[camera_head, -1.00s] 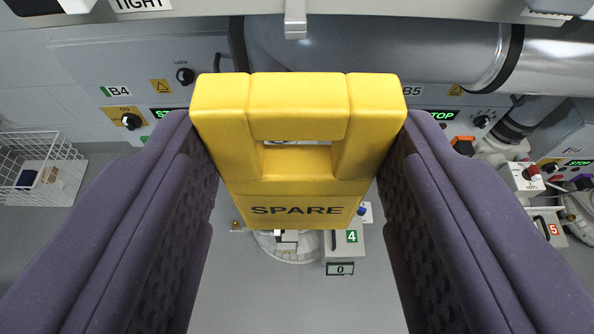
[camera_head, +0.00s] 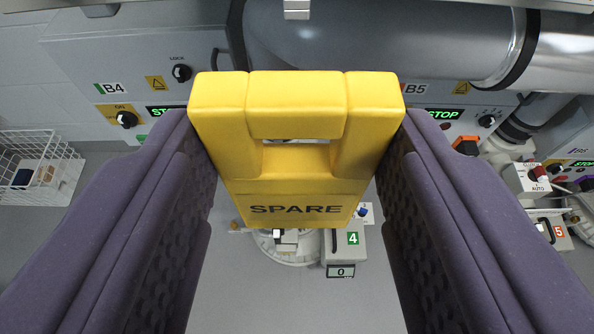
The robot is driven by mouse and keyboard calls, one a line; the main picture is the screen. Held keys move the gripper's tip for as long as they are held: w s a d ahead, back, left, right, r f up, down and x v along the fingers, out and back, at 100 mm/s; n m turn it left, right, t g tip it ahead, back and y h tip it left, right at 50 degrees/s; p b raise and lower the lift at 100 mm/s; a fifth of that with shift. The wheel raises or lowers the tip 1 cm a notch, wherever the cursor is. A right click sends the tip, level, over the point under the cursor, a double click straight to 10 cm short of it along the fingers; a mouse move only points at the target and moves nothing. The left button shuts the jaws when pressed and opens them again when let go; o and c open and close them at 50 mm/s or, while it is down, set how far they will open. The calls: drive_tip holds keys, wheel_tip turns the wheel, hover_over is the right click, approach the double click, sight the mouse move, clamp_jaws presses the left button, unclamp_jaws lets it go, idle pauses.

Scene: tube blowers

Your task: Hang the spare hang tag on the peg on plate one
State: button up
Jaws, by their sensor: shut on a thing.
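The spare hang tag (camera_head: 297,148) is a thick yellow block with a rectangular slot near its top and the word SPARE on its lower face. My gripper (camera_head: 297,150) is shut on it, with a purple padded finger against each side. The tag fills the middle of the view and hides what is behind it. A grey metal piece (camera_head: 296,9) juts down at the top edge, just above the tag and apart from it. I cannot tell whether it is the peg. No plate marked one can be made out.
A large grey pipe (camera_head: 400,45) runs across the back, between panels marked B4 (camera_head: 111,88) and B5 (camera_head: 413,89). A white wire basket (camera_head: 35,168) is at left. A box marked 4 (camera_head: 343,246) stands below the tag; another marked 5 (camera_head: 551,231) is at right.

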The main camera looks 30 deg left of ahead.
sight(297, 6)
drive_tip(key=shift+w+a+f+b, duration=0.1)
drive_tip(key=shift+w+a+b, duration=0.2)
drive_tip(key=shift+w+a, duration=0.75)
drive_tip(key=shift+w+a+f+b, duration=0.1)
drive_tip(key=shift+w+a+b, duration=0.35)
drive_tip(key=shift+w, duration=1.05)
drive_tip(key=shift+w+a+b, duration=0.2)
drive_tip(key=shift+w+a, duration=0.6)
drive_tip(key=shift+w, duration=0.5)
drive_tip(key=shift+w+a+f+b, duration=0.2)
drive_tip(key=shift+f+b, duration=0.1)
drive_tip(key=shift+b, duration=0.25)
drive_tip(key=o, duration=1.1)
